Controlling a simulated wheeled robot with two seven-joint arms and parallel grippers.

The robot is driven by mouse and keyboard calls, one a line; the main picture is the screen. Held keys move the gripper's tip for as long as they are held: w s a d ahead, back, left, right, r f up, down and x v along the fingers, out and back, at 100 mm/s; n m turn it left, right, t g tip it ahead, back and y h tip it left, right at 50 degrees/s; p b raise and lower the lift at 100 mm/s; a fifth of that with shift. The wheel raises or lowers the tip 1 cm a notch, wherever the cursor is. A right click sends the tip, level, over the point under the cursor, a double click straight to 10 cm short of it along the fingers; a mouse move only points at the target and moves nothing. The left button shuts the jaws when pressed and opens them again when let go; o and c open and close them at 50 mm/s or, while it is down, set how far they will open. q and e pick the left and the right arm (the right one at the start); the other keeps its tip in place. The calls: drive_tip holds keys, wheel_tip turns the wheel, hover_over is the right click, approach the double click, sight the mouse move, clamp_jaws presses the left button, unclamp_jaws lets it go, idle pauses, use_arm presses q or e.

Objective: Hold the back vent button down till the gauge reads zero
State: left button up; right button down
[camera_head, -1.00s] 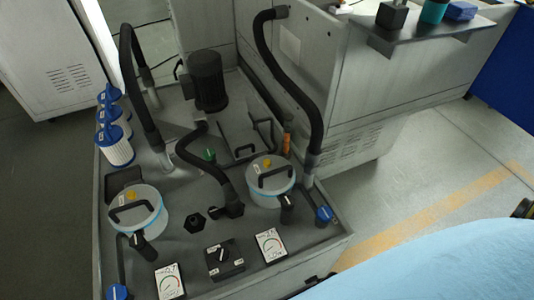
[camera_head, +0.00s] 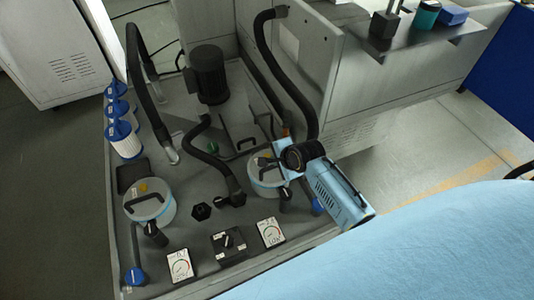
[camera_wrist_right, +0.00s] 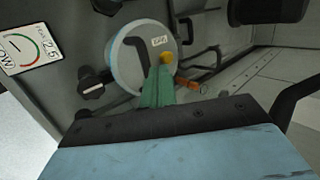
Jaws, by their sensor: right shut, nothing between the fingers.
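Two round filter housings with pale lids, black handles and a blue band stand on the grey machine top. The right-hand housing (camera_head: 258,187) is under my right gripper, which hides its yellow button in the head view. In the right wrist view that yellow button (camera_wrist_right: 167,58) shows on the lid, right at the tips of my shut, green-fingered right gripper (camera_wrist_right: 160,68). I cannot tell whether they touch or whether it is pressed. The left-hand housing (camera_head: 149,205) has its own yellow button (camera_head: 143,186). A dial gauge (camera_head: 270,232) stands before the right-hand housing; its reading is too small to tell. My left gripper is out of view.
A second gauge (camera_head: 179,265) and a black switch box (camera_head: 229,245) are at the front. Black hoses (camera_head: 291,75) arch around the housings. A black motor (camera_head: 206,75) stands behind. An orange-handled item (camera_wrist_right: 187,84) lies beside the lid.

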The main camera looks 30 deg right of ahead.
drive_tip(key=w+d+r+m+t, duration=0.1)
drive_tip(key=w+d+r+m, duration=0.1)
drive_tip(key=w+m, duration=0.5)
drive_tip(key=shift+w+r+m+t, duration=0.3)
drive_tip(key=shift+w+r+t, duration=0.15)
drive_tip(key=shift+w, duration=0.1)
drive_tip(key=shift+f, duration=0.1)
drive_tip(key=b, duration=0.7)
hover_over(269, 155)
drive_tip(key=s, duration=0.1)
drive_tip(key=f, duration=0.7)
drive_tip(key=shift+s+a+f, duration=0.15)
drive_tip(key=shift+a, duration=0.1)
drive_tip(key=shift+f+b, duration=0.6)
drive_tip(key=shift+f, duration=0.05)
drive_tip(key=shift+f, duration=0.2)
drive_tip(key=shift+f, duration=0.2)
drive_tip(key=shift+f, duration=0.65)
idle(2.4)
